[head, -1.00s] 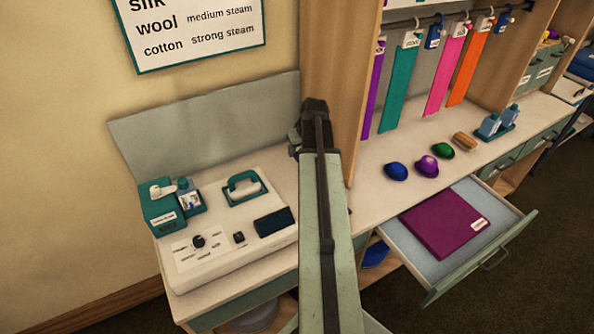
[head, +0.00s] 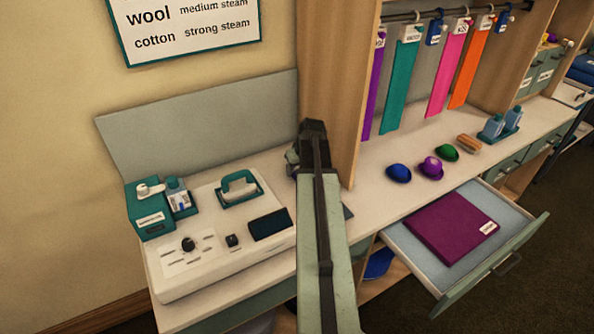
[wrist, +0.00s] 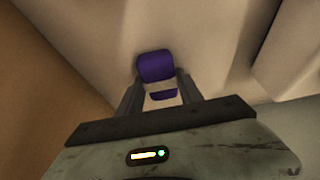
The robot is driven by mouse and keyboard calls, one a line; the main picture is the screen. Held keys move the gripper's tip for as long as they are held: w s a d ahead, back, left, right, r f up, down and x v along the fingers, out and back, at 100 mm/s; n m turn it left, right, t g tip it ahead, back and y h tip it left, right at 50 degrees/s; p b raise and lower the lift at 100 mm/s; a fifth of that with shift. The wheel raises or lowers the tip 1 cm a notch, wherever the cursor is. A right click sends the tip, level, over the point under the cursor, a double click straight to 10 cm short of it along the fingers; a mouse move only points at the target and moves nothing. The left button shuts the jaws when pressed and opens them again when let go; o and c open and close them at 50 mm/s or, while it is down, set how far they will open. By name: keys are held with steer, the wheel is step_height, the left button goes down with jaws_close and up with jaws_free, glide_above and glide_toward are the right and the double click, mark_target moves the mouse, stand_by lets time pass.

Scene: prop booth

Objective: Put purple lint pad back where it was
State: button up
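The purple lint pad (wrist: 156,66) shows in the wrist view as a small rounded block with a pale band and a second purple part below. It sits between the fingertips of my gripper (wrist: 158,80), which appear closed against its two sides. A pale surface lies behind it; I cannot tell whether the pad touches it. In the head view my arm hides the pad and most of the gripper, which is by the wooden upright (head: 352,90) at the back of the counter (head: 375,195).
A steam unit with an iron (head: 238,188) and a teal box (head: 148,210) stand left of my arm. Blue, purple and green hats (head: 431,168) lie to the right. An open drawer (head: 400,243) holding a purple folded cloth (head: 450,225) juts out below them.

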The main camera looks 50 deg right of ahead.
steer(key=o, duration=0.4)
steer(key=shift+r+p, duration=0.3)
steer(key=shift+p, duration=0.1)
steer(key=p+v, duration=1)
steer(key=v, duration=0.1)
steer(key=shift+s+r+p, duration=0.15)
steer(key=shift+r+p, duration=0.2)
